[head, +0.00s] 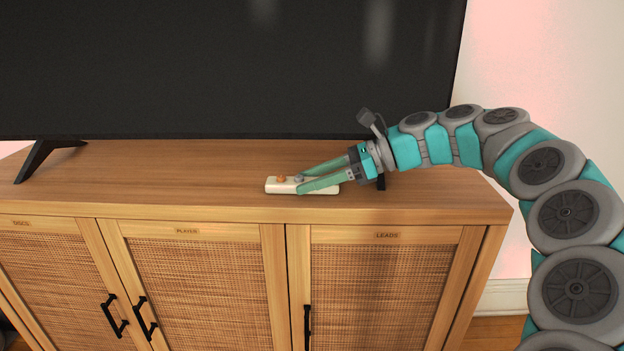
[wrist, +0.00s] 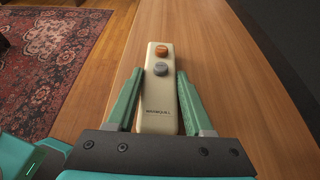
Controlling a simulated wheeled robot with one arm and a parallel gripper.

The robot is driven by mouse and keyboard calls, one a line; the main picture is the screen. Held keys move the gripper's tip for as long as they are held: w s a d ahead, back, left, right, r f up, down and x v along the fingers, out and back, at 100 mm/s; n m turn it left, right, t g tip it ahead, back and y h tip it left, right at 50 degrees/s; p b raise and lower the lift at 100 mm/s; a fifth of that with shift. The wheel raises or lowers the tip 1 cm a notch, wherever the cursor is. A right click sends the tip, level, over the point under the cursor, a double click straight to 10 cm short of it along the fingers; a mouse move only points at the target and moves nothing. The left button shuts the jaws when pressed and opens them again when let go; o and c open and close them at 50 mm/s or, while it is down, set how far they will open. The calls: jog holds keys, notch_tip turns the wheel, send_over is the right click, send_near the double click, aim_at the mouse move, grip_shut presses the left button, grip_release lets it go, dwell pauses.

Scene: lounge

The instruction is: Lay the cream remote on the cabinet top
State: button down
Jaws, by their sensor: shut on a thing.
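The cream remote (head: 320,189) is a slim bar with an orange button and a grey button. It is at the cabinet top (head: 220,180), near the front edge; whether it touches the wood is hard to tell. In the wrist view the remote (wrist: 158,105) lies lengthwise between my green fingers, its button end pointing away from my gripper. My gripper (head: 298,182) reaches in from the right, low over the wood, and is shut on the remote's sides. The remote's near end is partly hidden by the gripper body in the wrist view.
A large black TV (head: 220,70) stands behind on dark feet (head: 45,157). Bare wood lies left of the remote. The cabinet (head: 190,290) has woven doors with black handles. A patterned red rug (wrist: 50,65) lies on the floor beyond the front edge.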

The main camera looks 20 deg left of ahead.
jog(key=shift+c, duration=1.4)
grip_release()
jog(key=shift+f, duration=0.1)
jog(key=v, duration=1.2)
